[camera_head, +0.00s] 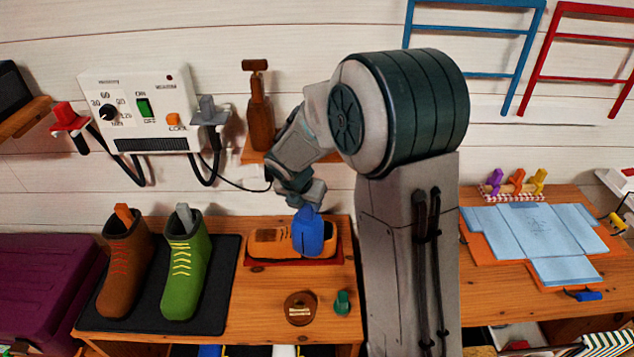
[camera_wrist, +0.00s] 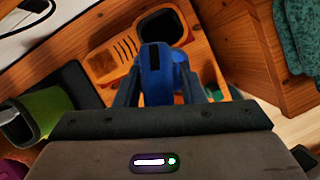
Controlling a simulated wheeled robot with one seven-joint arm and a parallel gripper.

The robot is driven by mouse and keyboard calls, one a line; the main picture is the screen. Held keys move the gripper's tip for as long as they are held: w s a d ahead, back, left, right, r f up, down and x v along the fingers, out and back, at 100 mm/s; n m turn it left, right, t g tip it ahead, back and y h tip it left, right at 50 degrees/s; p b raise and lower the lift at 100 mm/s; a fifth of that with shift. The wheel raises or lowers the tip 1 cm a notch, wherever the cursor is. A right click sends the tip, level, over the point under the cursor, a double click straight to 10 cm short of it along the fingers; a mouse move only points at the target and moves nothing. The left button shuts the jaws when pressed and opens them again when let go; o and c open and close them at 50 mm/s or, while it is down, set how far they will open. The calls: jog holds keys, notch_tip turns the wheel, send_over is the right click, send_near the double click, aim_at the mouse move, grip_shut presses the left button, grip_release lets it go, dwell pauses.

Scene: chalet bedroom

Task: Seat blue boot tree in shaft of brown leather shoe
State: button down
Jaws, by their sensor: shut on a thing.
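The tan-brown leather shoe (camera_head: 272,243) lies on a red mat at the back of the wooden table. Its dark shaft opening shows in the wrist view (camera_wrist: 163,27), with the laced front (camera_wrist: 112,60) to its left. My gripper (camera_head: 303,198) points down over the shoe and is shut on the blue boot tree (camera_head: 308,236), which is roughly upright. In the head view the boot tree hides part of the shoe. In the wrist view the boot tree (camera_wrist: 154,78) is between my fingers, and the opening shows beyond its top. Its lower end is hidden.
A brown boot (camera_head: 123,265) and a green boot (camera_head: 183,275) stand on a black mat (camera_head: 222,290) at left, with trees in their shafts. A round brown tin (camera_head: 300,308) and a small green item (camera_head: 342,302) lie in front. A brown bottle-shaped object (camera_head: 259,115) stands behind.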

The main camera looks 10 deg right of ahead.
jog(key=w+d+p, duration=0.2)
jog(key=w+d, duration=0.2)
jog(key=w, duration=0.2)
dwell(0.3)
jog(key=shift+f, duration=0.15)
